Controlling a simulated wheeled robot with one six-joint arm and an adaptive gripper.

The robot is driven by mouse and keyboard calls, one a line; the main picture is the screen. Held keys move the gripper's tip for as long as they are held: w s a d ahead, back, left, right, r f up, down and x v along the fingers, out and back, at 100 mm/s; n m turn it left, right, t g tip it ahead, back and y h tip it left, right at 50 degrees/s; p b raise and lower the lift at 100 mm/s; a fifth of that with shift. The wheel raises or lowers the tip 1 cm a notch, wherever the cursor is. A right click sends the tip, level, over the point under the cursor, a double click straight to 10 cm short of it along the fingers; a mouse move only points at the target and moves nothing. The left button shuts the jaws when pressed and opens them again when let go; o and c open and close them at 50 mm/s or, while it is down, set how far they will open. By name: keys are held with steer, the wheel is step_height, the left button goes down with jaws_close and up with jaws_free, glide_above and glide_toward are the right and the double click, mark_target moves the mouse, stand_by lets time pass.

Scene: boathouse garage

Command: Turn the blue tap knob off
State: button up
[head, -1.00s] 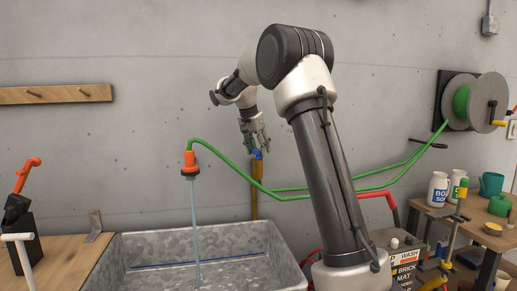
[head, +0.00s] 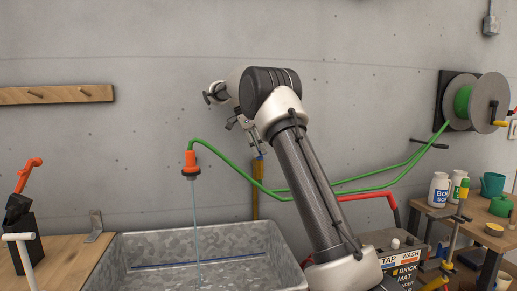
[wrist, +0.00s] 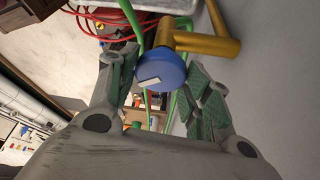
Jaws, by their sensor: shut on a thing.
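The blue tap knob (wrist: 172,68) sits between the fingers of my gripper (wrist: 163,84) in the wrist view. My gripper is shut on it. A pale mark shows on the knob's face. The knob is on a yellow-brown tap pipe (wrist: 212,45). In the head view, my gripper (head: 250,132) is at the top of the upright pipe (head: 255,200) against the wall, and my arm hides most of the knob. Water (head: 194,225) runs from the orange nozzle (head: 191,163) of the green hose.
A grey metal trough (head: 128,240) stands under the nozzle. The green hose (head: 228,168) runs across to a reel (head: 489,103) on the wall. A bench (head: 440,212) with bottles and pots is at right. A wooden bench (head: 75,255) is at left.

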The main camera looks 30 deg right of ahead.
steer(key=shift+w+m+g+y, duration=0.1)
steer(key=shift+m+g+y, duration=0.3)
steer(key=shift+m, duration=1.2)
steer(key=o, duration=1)
